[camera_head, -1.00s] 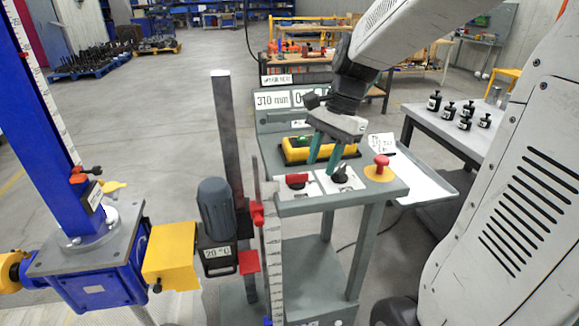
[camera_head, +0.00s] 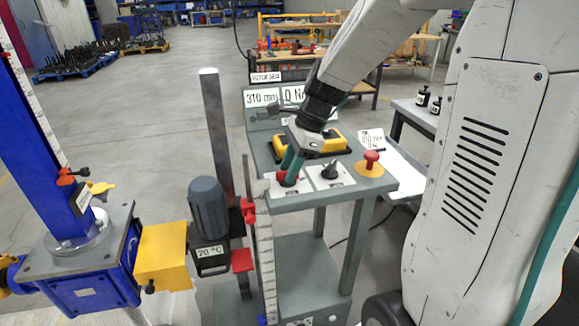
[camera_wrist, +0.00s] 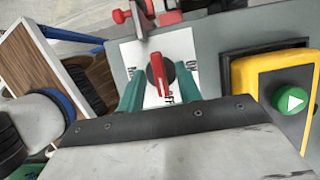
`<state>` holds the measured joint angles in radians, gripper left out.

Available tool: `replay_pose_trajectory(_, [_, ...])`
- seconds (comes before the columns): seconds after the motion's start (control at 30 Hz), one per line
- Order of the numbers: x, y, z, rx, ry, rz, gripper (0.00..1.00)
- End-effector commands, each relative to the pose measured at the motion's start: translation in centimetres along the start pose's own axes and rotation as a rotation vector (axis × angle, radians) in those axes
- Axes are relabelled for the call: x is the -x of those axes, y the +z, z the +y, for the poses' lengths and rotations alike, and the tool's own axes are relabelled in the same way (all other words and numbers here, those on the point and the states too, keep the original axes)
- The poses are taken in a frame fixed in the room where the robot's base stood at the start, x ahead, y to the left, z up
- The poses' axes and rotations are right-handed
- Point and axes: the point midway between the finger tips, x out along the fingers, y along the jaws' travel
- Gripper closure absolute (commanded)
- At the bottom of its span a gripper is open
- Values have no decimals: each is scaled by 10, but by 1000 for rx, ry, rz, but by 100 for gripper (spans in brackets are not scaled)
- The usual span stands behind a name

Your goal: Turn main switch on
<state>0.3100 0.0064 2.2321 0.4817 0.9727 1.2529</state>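The main switch is a red rotary knob (camera_wrist: 160,76) on a white plate (camera_wrist: 180,45) with black lettering. Its bar runs nearly up and down in the wrist view, with its lower end by partly hidden lettering. In the head view the red knob (camera_head: 288,181) is at the left of the bench front, partly covered by my fingers. My gripper (camera_wrist: 159,92) is open, with one teal finger on each side of the knob and gaps visible beside it. In the head view my gripper (camera_head: 292,170) points down at the knob.
A black rotary switch (camera_head: 329,170) and a red mushroom button (camera_head: 371,160) are to the right on the bench (camera_head: 320,196). A yellow box (camera_wrist: 262,85) with a green button (camera_wrist: 291,98) is close by. A red-clamped vertical ruler (camera_head: 265,255) stands left of the bench.

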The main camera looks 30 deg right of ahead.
Motion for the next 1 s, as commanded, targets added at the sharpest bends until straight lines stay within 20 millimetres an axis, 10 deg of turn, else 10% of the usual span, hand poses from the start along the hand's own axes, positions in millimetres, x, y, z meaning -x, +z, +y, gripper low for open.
replay_pose_trajectory(0.27, [-2,0,0,1,0,0,65])
replay_pose_trajectory(0.4, [-2,0,0,1,0,0,100])
replay_pose_trajectory(1.0, [-2,0,-1,142,60,0,100])
